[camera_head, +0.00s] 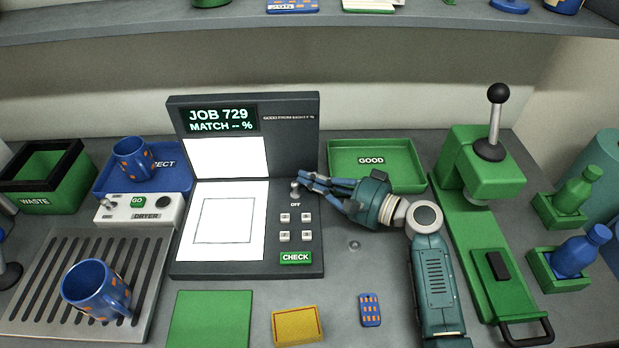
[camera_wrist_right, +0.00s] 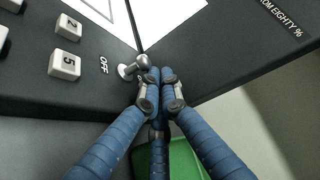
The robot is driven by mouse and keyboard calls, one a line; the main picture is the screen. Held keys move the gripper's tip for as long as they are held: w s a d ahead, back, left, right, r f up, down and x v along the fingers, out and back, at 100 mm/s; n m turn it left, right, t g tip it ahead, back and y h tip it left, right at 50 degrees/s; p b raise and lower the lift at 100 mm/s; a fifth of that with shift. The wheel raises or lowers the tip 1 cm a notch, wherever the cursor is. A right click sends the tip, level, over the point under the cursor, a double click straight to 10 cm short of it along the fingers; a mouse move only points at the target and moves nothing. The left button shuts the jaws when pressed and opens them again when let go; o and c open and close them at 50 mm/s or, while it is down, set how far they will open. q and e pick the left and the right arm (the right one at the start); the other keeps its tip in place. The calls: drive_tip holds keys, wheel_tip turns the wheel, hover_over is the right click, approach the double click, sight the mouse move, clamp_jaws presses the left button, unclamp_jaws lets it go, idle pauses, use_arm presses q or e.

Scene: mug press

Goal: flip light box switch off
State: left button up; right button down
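The light box (camera_head: 296,150) is a dark grey console in the middle of the head view. Its panels glow white and its display reads JOB 729, MATCH -- %. Its switch (camera_head: 295,187) is a small metal toggle above the OFF label; it also shows in the right wrist view (camera_wrist_right: 134,68). My right gripper (camera_head: 305,180) has its blue fingers drawn together, with the tips right beside the toggle. In the right wrist view the fingertips (camera_wrist_right: 158,82) are shut and look to be at or touching the lever; contact is hard to tell. My left gripper is not in view.
Numbered buttons and a green CHECK button (camera_head: 296,258) sit below the switch. The green GOOD tray (camera_head: 400,180) is behind my right gripper. A green press (camera_head: 470,220) stands right. Left are a blue tray (camera_head: 175,178), a dryer (camera_head: 160,212) and a mug (camera_head: 92,285).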

drive_tip(key=shift+s+r, duration=0.15)
drive_tip(key=shift+s, duration=0.15)
idle(0.5)
drive_tip(key=v, duration=0.7)
drive_tip(key=shift+s+d, duration=0.15)
drive_tip(key=shift+d, duration=0.05)
idle(0.5)
